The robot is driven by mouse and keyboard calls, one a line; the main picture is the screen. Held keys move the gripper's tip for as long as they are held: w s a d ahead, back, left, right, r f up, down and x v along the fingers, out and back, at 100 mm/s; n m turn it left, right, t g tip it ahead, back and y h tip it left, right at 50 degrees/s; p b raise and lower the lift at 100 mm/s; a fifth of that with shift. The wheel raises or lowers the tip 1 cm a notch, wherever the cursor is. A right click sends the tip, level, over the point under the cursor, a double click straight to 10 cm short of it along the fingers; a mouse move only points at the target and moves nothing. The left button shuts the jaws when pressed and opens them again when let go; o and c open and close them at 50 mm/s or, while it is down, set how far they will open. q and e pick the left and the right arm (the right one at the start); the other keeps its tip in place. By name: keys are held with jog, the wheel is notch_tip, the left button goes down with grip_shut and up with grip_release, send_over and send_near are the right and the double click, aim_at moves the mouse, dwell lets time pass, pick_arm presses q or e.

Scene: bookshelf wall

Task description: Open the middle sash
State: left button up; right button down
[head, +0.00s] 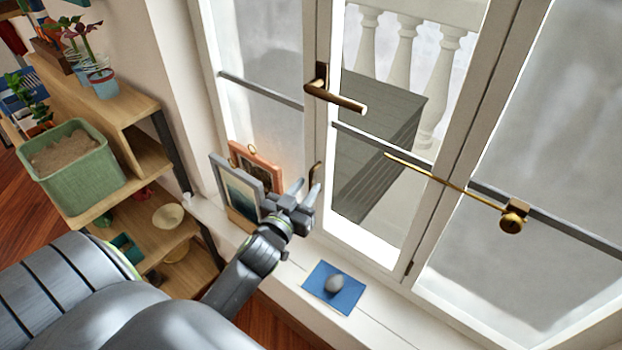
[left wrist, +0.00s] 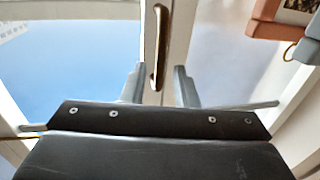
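The middle sash (head: 428,205) is a white-framed pane between two other panes, with a balcony visible through it. A bronze lever handle (head: 335,96) on its left stile points right, near level. A second, lower bronze handle (head: 316,172) stands upright on the left stile; it shows larger in the left wrist view (left wrist: 160,48). My left gripper (head: 306,187) is open at the lower handle. In the left wrist view, its two fingers (left wrist: 158,82) stand apart, with the handle's lower end between them. I cannot tell whether they touch it. My right gripper is not in view.
Picture frames (head: 238,188) stand on the sill left of my gripper. A blue card (head: 333,287) with a grey stone lies on the sill. A shelf with a green planter (head: 72,166) is left.

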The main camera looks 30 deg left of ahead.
aim_at(310, 183)
pick_arm(q)
jog(key=shift+w+a, duration=0.2)
jog(key=shift+w, duration=1.35)
grip_shut()
